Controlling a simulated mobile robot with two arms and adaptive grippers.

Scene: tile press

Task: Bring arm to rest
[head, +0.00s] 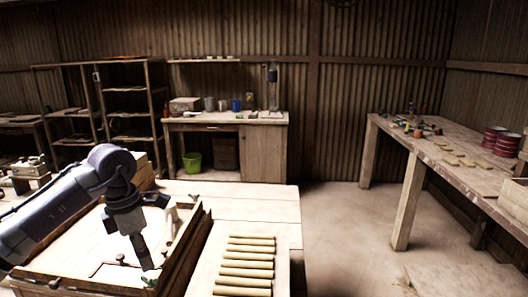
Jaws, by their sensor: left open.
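My left arm comes in from the left in the head view and bends down at the wrist. My left gripper (147,262) is open and hangs low over a shallow wooden tray-like frame (187,240) on the near table. I cannot make out anything between its fingers. Whether the fingertips touch the frame's floor is unclear. My right arm and gripper do not show.
Several tan rods (245,265) lie in a row on a board right of the frame. A cabinet bench (263,150) with cups stands at the back. A long wooden table (408,190) with red tins (507,144) stands at right. Open floor (345,220) lies between.

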